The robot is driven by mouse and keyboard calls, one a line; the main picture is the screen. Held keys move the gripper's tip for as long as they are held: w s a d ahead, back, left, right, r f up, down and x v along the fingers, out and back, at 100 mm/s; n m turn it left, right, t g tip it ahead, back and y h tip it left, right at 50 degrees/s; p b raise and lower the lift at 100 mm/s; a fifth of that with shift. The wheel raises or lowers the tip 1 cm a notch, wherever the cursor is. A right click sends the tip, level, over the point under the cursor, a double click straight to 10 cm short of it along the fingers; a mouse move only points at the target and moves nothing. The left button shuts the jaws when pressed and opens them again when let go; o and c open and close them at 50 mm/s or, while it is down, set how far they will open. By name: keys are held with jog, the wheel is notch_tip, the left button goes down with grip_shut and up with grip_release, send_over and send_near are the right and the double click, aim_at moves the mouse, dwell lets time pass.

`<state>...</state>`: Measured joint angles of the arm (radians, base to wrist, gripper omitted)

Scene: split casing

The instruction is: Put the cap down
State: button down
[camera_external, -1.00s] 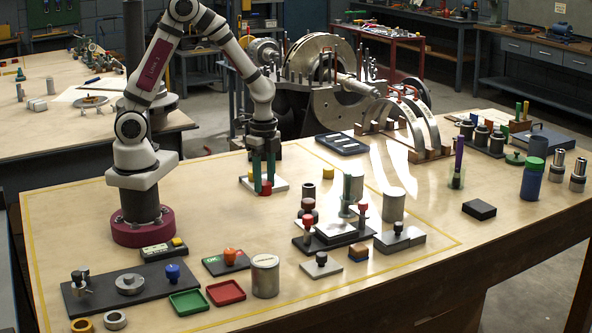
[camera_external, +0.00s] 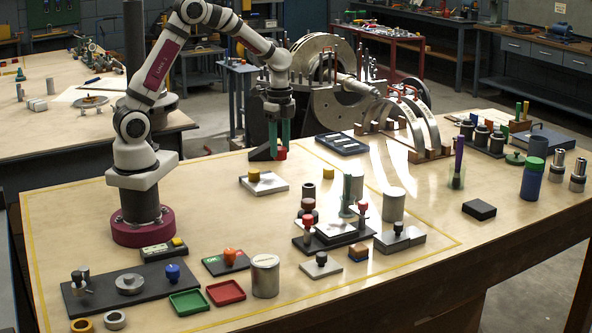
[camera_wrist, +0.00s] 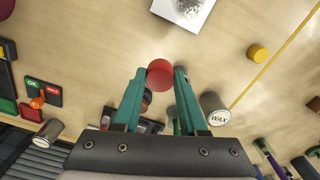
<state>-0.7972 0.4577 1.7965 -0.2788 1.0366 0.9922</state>
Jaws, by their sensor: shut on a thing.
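In the wrist view the round top of the cap (camera_wrist: 160,73) sits between the two fingertips (camera_wrist: 160,76). It appears to be held above the table, clear of any surface. The plate's speckled face also shows at the top of the wrist view (camera_wrist: 183,10).
A yellow cylinder (camera_external: 328,173) stands right of the plate, and a dark slotted tray (camera_external: 342,144) lies behind it. The fixture with red-topped posts (camera_external: 333,238) and a grey can (camera_external: 393,205) stand further right. The table left of the plate is clear.

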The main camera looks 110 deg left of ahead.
jog(key=s+a+f, duration=0.1)
jog(key=a+f, duration=0.1)
jog(key=a, duration=0.1)
jog(key=s+a+f, duration=0.2)
jog(key=a, duration=0.1)
jog(key=s+a+f, duration=0.2)
jog(key=a, duration=0.1)
jog(key=shift+s+a+f, duration=0.15)
jog(key=shift+a+f, duration=0.05)
jog(key=shift+a, duration=0.05)
jog(key=shift+s+a+f, duration=0.1)
jog(key=shift+f, duration=1)
jog(key=shift+a+f, duration=0.1)
jog(key=shift+f, duration=0.95)
jog(key=shift+f, duration=0.1)
